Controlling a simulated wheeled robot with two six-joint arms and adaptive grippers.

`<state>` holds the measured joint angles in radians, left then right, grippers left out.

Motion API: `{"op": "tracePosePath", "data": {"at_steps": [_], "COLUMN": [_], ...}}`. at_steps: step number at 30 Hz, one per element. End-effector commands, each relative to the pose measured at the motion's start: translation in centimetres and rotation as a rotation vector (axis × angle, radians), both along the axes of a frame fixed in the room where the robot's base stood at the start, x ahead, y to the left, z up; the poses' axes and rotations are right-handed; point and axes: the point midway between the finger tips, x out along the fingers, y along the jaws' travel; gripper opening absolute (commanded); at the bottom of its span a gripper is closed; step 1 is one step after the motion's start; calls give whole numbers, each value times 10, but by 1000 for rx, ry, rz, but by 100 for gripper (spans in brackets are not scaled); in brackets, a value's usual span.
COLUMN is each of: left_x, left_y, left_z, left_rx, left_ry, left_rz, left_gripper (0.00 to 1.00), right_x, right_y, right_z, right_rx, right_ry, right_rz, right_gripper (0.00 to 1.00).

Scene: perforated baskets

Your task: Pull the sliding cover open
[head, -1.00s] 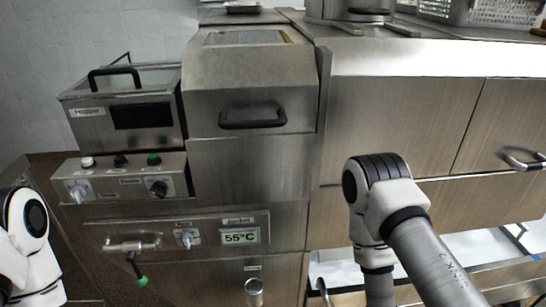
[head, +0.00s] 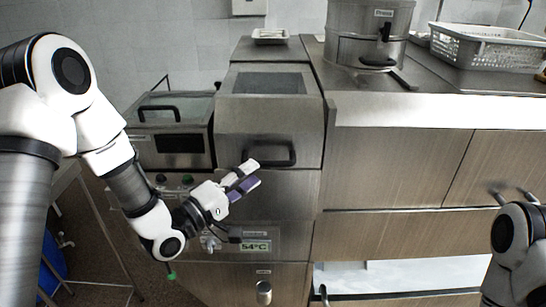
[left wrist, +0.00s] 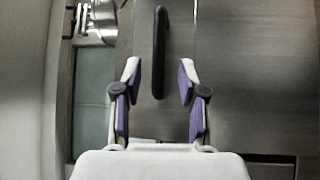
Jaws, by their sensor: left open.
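The sliding cover (head: 268,115) is the steel front-and-top piece of the middle machine, with a black bar handle (head: 280,154) on its front. My left gripper (head: 250,175) is open, just in front of and slightly below the handle's left part. In the left wrist view, the handle (left wrist: 159,50) lies ahead of the gap between the open fingers (left wrist: 158,75), with its near end close to fingertip level. Nothing is visibly held. Whether the fingers touch the handle cannot be told.
A lidded fryer-like unit (head: 170,130) stands left of the machine, its lower controls partly behind my left arm. A round steel pot (head: 368,35) and a white perforated basket (head: 485,47) stand on the right counter. A small tray (head: 270,36) sits at the back.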

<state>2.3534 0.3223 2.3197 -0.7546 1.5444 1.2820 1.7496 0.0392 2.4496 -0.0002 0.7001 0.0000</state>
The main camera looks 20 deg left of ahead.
Motion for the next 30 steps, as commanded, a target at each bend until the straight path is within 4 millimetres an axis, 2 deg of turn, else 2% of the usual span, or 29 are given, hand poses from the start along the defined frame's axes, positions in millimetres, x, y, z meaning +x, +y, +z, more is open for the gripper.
{"op": "tracePosePath", "data": {"at_steps": [3,9,17,18,21,27,30], "left_x": [21,46,50,50,50,50,58], "left_y": [-14,-27,-29,-29,-29,-29,-27], "left_z": [7,8,7,7,7,7,6], "left_rx": [7,3,1,1,1,1,1], "left_ry": [-1,0,1,1,1,1,-1], "left_rz": [-5,-3,-1,-1,-2,-2,-3], "left_gripper": [41,41,41,34,0,0,0], "right_x": [0,0,0,0,0,0,0], "right_y": [0,0,0,0,0,0,0], "right_z": [14,23,22,22,22,22,21], "right_rx": [0,0,0,0,0,0,0], "right_ry": [0,0,0,0,0,0,0], "right_rz": [-1,-1,-1,-1,-1,-1,-1], "right_gripper": [40,40,40,40,40,40,40]}}
